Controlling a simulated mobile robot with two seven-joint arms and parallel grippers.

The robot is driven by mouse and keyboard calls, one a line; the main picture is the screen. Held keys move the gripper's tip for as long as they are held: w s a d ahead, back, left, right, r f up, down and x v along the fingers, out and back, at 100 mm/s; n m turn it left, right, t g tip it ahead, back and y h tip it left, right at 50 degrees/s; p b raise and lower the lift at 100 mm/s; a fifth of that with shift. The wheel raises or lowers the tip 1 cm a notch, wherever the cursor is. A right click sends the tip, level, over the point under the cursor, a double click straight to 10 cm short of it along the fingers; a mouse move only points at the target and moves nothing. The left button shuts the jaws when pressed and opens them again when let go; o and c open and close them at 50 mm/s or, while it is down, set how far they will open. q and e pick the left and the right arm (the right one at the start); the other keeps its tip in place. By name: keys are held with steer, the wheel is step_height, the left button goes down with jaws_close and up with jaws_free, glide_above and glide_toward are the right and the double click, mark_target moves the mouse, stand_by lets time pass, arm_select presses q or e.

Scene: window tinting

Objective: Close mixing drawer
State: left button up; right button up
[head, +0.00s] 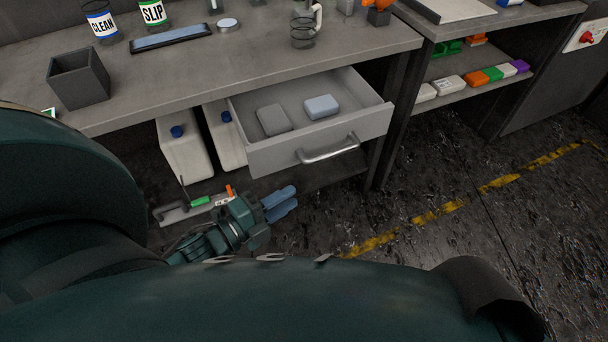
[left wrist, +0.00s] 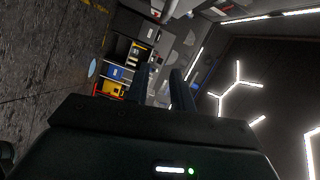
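The mixing drawer (head: 275,157) is pulled out from under the workbench in the head view. Its metal bar handle (head: 328,149) is on the front panel. Two blocks lie inside, a dark grey one (head: 273,120) and a pale blue-grey one (head: 321,106). My left gripper (head: 282,204) is below and left of the handle, apart from the drawer, with its blue fingers pointing right. The left wrist view shows its two fingers (left wrist: 160,85) apart with nothing between them. My right gripper is not in view.
The workbench (head: 225,70) holds bottles, a dark square bin (head: 79,78) and a tablet-like tray (head: 170,38). White jugs (head: 184,150) stand beneath. A shelf (head: 470,85) with coloured blocks is at right. The floor before the drawer, with a yellow line (head: 440,212), is clear.

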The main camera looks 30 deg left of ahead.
mark_target(271, 118)
arm_select(q)
steer(key=x, duration=0.7)
steer(key=shift+w+d+r+p, duration=0.1)
steer(key=shift+w+d+p, duration=0.05)
steer(key=shift+w+p, duration=0.15)
jaws_close()
steer(key=w+a, duration=0.1)
steer(key=w+a+f, duration=0.1)
steer(key=a, duration=0.1)
steer(key=shift+a, duration=0.1)
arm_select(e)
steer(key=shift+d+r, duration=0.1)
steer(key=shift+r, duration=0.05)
